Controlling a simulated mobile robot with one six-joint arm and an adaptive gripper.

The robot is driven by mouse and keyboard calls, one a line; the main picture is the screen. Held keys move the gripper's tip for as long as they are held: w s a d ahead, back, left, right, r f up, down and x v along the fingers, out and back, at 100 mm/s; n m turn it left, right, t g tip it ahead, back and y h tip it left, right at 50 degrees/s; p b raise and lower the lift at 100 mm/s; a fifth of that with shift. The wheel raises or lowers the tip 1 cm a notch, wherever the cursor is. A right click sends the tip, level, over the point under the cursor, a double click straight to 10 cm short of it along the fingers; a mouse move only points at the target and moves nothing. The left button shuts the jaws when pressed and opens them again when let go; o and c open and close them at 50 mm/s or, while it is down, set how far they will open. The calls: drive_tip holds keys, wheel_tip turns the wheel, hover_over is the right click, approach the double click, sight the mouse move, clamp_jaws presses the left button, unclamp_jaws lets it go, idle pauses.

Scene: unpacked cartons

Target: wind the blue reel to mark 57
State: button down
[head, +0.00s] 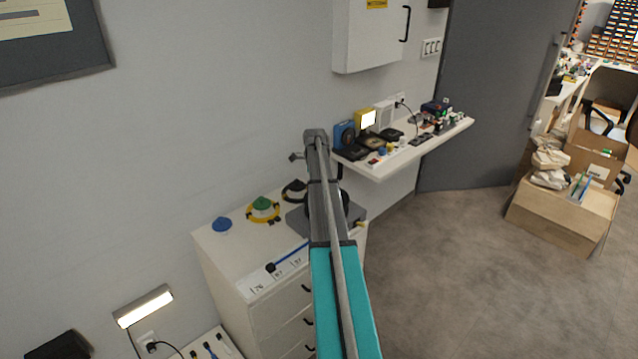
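A grey base (298,219) stands on the white drawer cabinet, mostly hidden behind my arm. A dark round part, perhaps the reel, shows beside the arm, with a pale knob (362,224) at its right. A blue cord or rod (290,256) runs from behind my arm to a black end piece (270,267). That end lies beside a white strip (277,279) with number labels, the rightmost seeming to read 57. The end is left of that label. My arm crosses in front of the base; I cannot make out my gripper's fingers.
On the cabinet (222,262) also stand a blue cone (222,225), a green-topped yellow ring (263,209) and a black round piece (294,189). A cluttered wall shelf (400,158) is behind. A lit lamp (143,306) is lower left. Floor at right is clear before the cartons (560,215).

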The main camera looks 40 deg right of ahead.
drive_tip(key=shift+c, duration=2.2)
unclamp_jaws()
drive_tip(key=shift+w+d+f, duration=0.1)
drive_tip(key=shift+w, duration=0.05)
drive_tip(key=shift+s, duration=0.2)
